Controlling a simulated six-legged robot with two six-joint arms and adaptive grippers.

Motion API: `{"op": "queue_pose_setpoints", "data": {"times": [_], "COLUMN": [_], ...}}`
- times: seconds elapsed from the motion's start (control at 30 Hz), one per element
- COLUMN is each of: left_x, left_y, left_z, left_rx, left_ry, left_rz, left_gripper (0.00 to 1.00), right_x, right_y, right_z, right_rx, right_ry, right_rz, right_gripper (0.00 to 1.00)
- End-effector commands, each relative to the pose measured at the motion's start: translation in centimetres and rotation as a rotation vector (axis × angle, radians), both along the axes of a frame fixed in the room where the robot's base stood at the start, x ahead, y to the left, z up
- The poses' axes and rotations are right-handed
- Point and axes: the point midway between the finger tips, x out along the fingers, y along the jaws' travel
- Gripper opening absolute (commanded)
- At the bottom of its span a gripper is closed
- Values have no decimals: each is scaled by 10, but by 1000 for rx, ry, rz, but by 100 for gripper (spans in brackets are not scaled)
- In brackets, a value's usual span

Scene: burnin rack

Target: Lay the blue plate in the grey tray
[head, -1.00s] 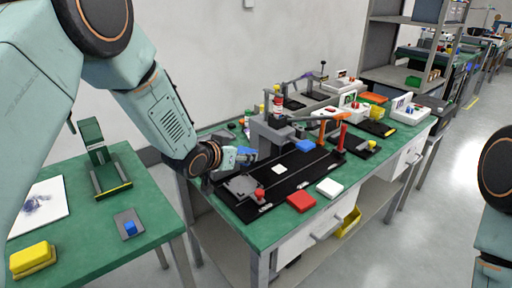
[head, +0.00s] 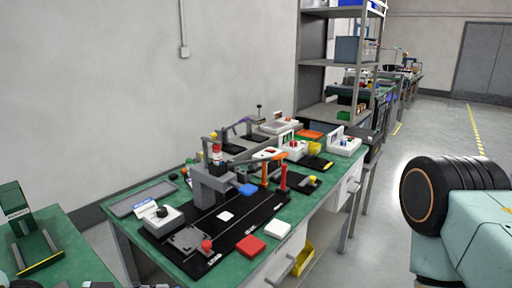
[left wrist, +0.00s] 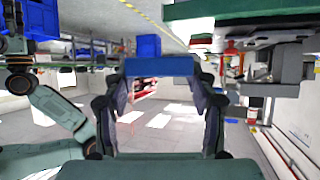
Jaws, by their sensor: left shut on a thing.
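The blue plate (left wrist: 160,67) shows in the left wrist view as a flat blue bar spanning the gap between my fingertips. My left gripper (left wrist: 160,85) is shut on it, one finger at each side, and the plate is held clear of any surface. Its far side is hidden. The grey tray (head: 140,200) lies flat on the left end of the green bench in the head view, and looks empty. My left gripper is outside the head view, so its distance to the tray cannot be told. My right gripper is in neither view.
A white device (head: 162,219) stands just right of the tray. A black mat (head: 205,237) carries a grey press (head: 210,185). A red block (head: 250,246) and a white block (head: 278,229) lie at the front edge. A green side table (head: 65,262) is at lower left.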

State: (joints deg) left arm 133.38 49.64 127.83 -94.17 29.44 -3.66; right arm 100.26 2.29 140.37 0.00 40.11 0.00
Motion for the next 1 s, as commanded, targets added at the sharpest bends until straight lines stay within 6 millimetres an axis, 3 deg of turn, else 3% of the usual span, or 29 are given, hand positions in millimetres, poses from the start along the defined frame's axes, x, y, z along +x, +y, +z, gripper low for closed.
{"op": "queue_pose_setpoints", "data": {"times": [0.1, 0.3, 0.53, 0.63, 1.0], "left_x": [-6, 1, 2, 2, 2], "left_y": [-6, -2, -2, -2, 0], "left_z": [17, 27, 28, 28, 28], "left_rx": [-4, 2, 2, 2, 2], "left_ry": [-5, -1, 1, 1, 1], "left_rz": [21, 63, 64, 64, 67], "left_gripper": [22, 22, 22, 22, 22], "right_x": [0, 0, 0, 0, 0], "right_y": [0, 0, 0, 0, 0], "right_z": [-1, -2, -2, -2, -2], "right_rx": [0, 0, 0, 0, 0], "right_ry": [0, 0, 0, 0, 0], "right_rz": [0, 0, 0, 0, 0], "right_gripper": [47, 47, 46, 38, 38]}}
